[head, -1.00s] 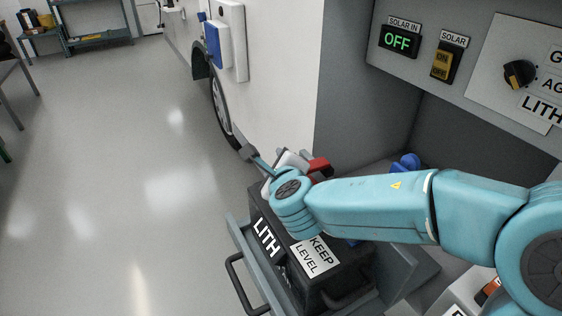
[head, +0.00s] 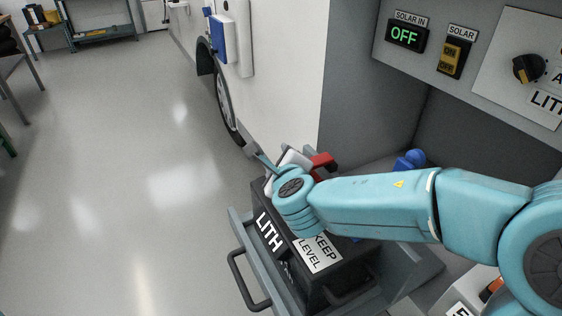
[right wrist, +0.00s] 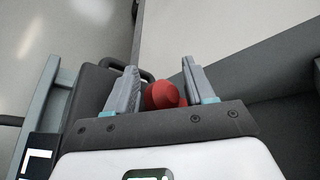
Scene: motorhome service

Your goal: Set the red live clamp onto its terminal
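The red clamp (head: 323,161) shows in the head view just right of the white hand, above the far end of the black battery (head: 318,283). Most of it is hidden by my right arm. In the right wrist view a rounded red part (right wrist: 163,95) lies between the fingers of my right gripper (right wrist: 161,66). The fingers stand apart on either side of it, and a narrow gap seems to show beside it. In the head view, the right gripper (head: 261,160) is low over the battery's far end. The terminal cannot be made out. My left gripper is out of view.
The battery sits in a grey tray (head: 238,222) with a black handle (head: 240,288). A blue part (head: 409,160) stands in the compartment. Above are a SOLAR IN display (head: 405,36) reading OFF, a solar switch (head: 454,56) and a dial (head: 529,68).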

